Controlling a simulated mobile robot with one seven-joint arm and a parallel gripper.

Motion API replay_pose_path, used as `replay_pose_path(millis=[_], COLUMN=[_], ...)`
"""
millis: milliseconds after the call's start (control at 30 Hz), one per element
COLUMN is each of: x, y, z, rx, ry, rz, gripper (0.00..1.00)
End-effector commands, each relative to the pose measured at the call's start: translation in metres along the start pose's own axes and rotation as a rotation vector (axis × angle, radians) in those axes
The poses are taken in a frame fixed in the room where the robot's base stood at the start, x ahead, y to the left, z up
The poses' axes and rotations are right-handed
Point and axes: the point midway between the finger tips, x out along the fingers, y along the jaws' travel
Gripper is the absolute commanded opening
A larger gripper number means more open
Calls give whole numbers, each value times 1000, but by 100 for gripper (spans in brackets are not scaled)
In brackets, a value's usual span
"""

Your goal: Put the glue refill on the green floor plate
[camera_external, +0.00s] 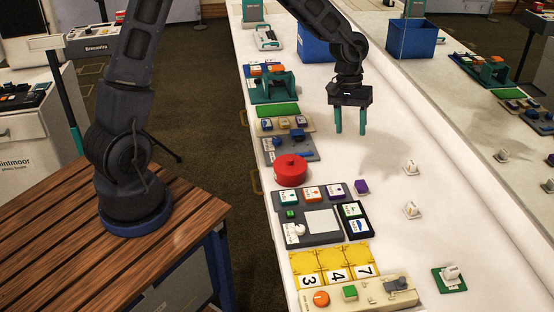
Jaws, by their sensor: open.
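My gripper (350,123) hangs over the middle of the white counter with its two teal fingers apart, pointing down and empty. A green square plate (441,287) lies at the front right of the counter, with a small white piece (451,273) on it. Two similar small white pieces stand on the counter, one (411,167) right of and nearer than my gripper, the other (411,209) farther forward. I cannot tell which thing is the glue refill; no label on these pieces can be read.
A red round pot (290,170), grey trays with coloured blocks (308,233), yellow number tiles (335,263) and a beige panel (376,294) line the left edge. A blue bin (315,48) stands behind. A mirror on the right reflects the counter. The counter's middle is mostly clear.

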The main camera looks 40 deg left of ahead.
Motion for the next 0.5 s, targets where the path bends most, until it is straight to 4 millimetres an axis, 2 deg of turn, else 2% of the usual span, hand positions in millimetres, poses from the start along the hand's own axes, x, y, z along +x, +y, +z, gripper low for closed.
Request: replay_pose_path(millis=[33, 267, 500], x=[-15, -72, -128], y=[-12, -69, -128], z=[0, 6, 25], rx=[10, 54, 85], ry=[33, 144, 248], rz=[-12, -67, -116], gripper=[50, 50, 50])
